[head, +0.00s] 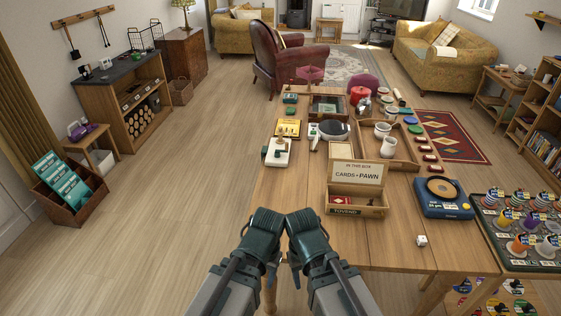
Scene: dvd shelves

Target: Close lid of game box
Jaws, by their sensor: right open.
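The wooden game box (352,211) stands on the table, right of the centre of the head view. Its lid (356,172) is open and tilted up at the back, with a label reading about cards and a pawn. A red item (341,199) shows inside the box. My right gripper (294,264) is at the bottom centre, in front of the table's near left part, open and apart from the box. My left gripper (269,262) is beside it, also away from the box; its fingers are mostly hidden by the wrist.
A blue record-player-like device (443,198) stands right of the box, and a white die (421,240) lies in front of it. A wooden tray (398,158) with white mugs is behind the lid.

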